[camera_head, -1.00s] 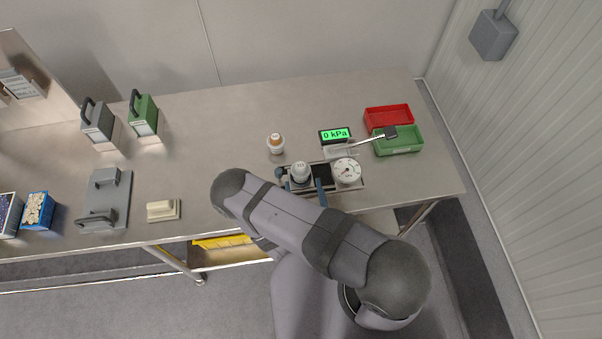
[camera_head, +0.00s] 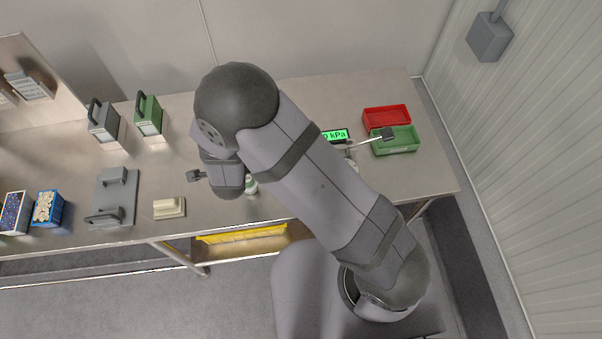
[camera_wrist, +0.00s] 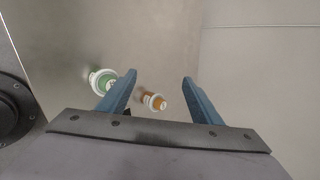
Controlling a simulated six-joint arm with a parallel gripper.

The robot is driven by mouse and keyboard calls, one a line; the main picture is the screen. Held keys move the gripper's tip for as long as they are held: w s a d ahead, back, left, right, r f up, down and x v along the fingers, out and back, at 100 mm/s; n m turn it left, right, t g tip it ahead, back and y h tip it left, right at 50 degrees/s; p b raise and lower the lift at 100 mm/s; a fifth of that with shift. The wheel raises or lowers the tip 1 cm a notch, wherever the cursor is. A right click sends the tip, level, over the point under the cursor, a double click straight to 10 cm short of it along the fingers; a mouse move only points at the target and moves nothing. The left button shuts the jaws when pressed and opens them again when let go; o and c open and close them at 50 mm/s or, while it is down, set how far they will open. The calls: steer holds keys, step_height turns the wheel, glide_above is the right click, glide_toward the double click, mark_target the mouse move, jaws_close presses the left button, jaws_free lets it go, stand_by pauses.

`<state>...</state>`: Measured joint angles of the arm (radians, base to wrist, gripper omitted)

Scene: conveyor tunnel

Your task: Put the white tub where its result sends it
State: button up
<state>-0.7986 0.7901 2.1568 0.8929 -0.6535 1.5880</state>
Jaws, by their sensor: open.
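In the wrist view a round white tub (camera_wrist: 103,82) with a green top stands on the steel bench, beyond and left of my left finger, partly covered by it. In the head view a small white and green thing (camera_head: 251,186) shows below my arm; I cannot tell whether it is the tub. My gripper (camera_wrist: 160,78) is open, with nothing between its blue fingers. A green display (camera_head: 335,136) shows kPa, its figure partly hidden. A red tray (camera_head: 387,117) and a green tray (camera_head: 397,148) sit at the bench's right; both look empty.
An amber bottle with a white cap (camera_wrist: 154,101) stands near the tub. My arm hides most of the gauge station. A grey plate with handles (camera_head: 115,198), a cream block (camera_head: 169,208), two handled instruments (camera_head: 104,122) (camera_head: 149,116) and blue boxes (camera_head: 47,208) stand left.

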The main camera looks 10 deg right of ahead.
steer(key=s+d+n+g+b, duration=0.1)
steer(key=d+n+g+b, duration=0.1)
steer(key=d, duration=0.3)
steer(key=d+f+n+g+h+b, duration=0.1)
steer(key=d+n+g+b, duration=0.2)
steer(key=d+n, duration=0.2)
steer(key=s+d+f+n+g+b, duration=0.1)
steer(key=d+n+g+b, duration=0.1)
steer(key=d, duration=0.5)
steer(key=shift+s+f+n+g+h+b, duration=0.15)
steer(key=shift+s+n+g+h+b, duration=0.3)
steer(key=shift+n, duration=0.45)
steer(key=shift+w+d+f, duration=0.1)
steer(key=shift+w+f, duration=0.1)
steer(key=shift+f, duration=0.85)
steer(key=shift+d+f+p, duration=0.25)
steer(key=shift+f+p, duration=0.3)
steer(key=shift+f, duration=0.35)
steer(key=shift+d+f+p, duration=0.2)
steer(key=shift+f+p, duration=0.35)
steer(key=shift+f, duration=0.35)
steer(key=shift+w+f, duration=0.2)
steer(key=shift+f, duration=0.6)
steer(key=shift+c, duration=0.3)
steer(key=c, duration=1)
